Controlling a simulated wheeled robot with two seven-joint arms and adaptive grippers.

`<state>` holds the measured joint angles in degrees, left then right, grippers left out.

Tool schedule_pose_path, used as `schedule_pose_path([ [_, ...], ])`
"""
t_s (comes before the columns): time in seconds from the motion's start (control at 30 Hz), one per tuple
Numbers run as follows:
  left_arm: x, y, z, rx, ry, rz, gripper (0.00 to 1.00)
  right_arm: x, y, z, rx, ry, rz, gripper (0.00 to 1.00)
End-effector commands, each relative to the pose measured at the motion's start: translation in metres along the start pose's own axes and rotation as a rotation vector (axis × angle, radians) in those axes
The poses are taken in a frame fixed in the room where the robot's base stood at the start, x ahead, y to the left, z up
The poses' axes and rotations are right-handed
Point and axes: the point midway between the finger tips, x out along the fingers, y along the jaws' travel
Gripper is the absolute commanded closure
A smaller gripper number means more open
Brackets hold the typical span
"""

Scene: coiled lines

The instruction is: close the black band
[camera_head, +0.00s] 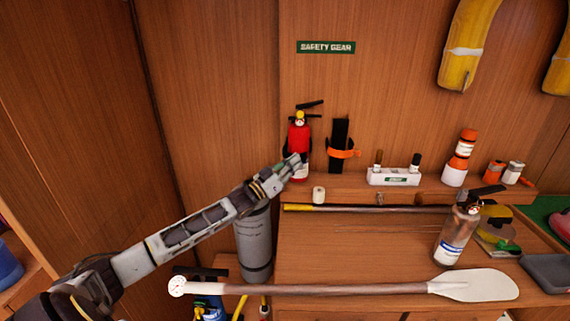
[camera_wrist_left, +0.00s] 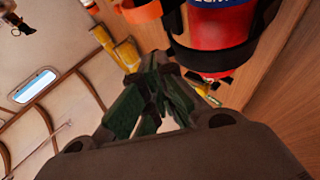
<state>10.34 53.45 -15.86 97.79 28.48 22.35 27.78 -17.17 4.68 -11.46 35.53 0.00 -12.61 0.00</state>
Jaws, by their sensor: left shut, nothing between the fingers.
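The black band (camera_wrist_left: 212,58) passes around the red fire extinguisher (camera_head: 299,133) on the wall bracket. In the left wrist view the extinguisher (camera_wrist_left: 220,25) fills the top right, with the band across its lower part. I cannot tell whether the band's ends meet. My left gripper (camera_head: 296,162) is shut and empty, just below and in front of the extinguisher in the head view, hiding part of its lower end. In the left wrist view its fingers (camera_wrist_left: 155,80) are close to the band; contact is unclear. My right gripper is not in view.
An empty black bracket with an orange band (camera_head: 342,153) hangs just right of the extinguisher. A grey cylinder (camera_head: 254,245) stands below my left arm. A paddle (camera_head: 473,285) lies across the front.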

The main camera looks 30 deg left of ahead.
Motion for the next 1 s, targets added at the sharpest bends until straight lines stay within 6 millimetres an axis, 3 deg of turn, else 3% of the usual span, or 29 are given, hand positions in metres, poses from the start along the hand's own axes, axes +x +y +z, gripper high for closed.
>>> schedule_pose_path([
  [1.0,0.033,0.015,0.013,0.078,0.002,-0.199,1.0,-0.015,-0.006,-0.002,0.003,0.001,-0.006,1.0],
])
